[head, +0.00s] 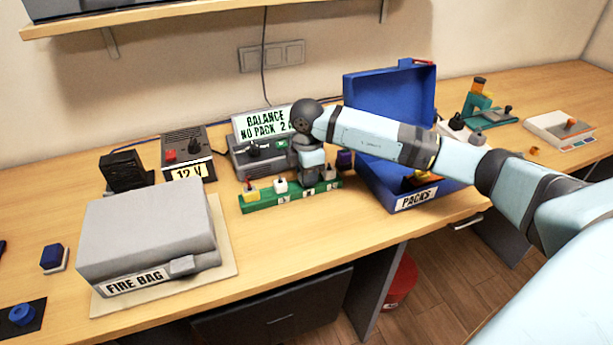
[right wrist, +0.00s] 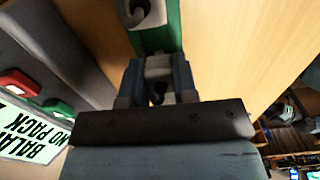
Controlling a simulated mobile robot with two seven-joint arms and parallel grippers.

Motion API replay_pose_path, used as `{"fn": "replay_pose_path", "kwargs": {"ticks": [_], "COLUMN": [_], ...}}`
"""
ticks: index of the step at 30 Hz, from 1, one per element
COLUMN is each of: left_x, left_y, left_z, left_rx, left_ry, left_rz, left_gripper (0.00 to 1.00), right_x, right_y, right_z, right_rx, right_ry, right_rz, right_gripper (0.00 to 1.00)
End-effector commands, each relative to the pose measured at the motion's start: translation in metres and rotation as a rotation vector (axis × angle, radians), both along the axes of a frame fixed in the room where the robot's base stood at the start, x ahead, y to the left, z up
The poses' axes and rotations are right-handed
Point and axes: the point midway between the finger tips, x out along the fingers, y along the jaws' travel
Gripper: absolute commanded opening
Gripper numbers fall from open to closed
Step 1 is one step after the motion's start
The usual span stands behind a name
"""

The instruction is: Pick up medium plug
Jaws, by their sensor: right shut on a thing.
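The green plug rack (head: 262,203) stands on the bench in front of the balance charger, with a row of small plugs in it. A white plug (head: 281,186) stands left of my right gripper (head: 308,184), and a greyish plug (head: 328,173) stands right of it. My right gripper points down at the rack between them. In the right wrist view the gripper (right wrist: 158,88) is shut on a small grey plug, taken as the medium plug, mostly hidden by the fingers. I cannot tell whether it is still seated. My left gripper is out of view.
The balance charger (head: 252,162) with its lit sign is close behind the rack. A blue packs case (head: 375,182) stands open to the right. A grey fire bag (head: 150,235) is at front left, and a 12 V supply (head: 184,144) behind it. Bench in front of the rack is clear.

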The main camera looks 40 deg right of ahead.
Motion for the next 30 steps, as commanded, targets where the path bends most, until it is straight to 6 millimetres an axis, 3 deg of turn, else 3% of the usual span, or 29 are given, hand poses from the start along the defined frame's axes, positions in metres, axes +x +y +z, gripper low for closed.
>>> {"fn": "replay_pose_path", "kwargs": {"ticks": [5,15,21,30], "left_x": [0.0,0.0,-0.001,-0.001], "left_y": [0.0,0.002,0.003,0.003], "left_z": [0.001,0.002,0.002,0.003], "left_rx": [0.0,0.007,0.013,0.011], "left_ry": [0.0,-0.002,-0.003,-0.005], "left_rz": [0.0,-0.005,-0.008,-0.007], "left_gripper": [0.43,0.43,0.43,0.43], "right_x": [0.0,0.001,0.001,0.0], "right_y": [0.0,0.0,0.0,0.0], "right_z": [0.025,0.121,0.166,0.193], "right_rx": [0.0,0.001,0.001,0.0], "right_ry": [-0.004,-0.006,-0.004,-0.001], "right_rz": [0.001,0.002,0.0,0.0], "right_gripper": [0.04,0.04,0.04,0.04]}}
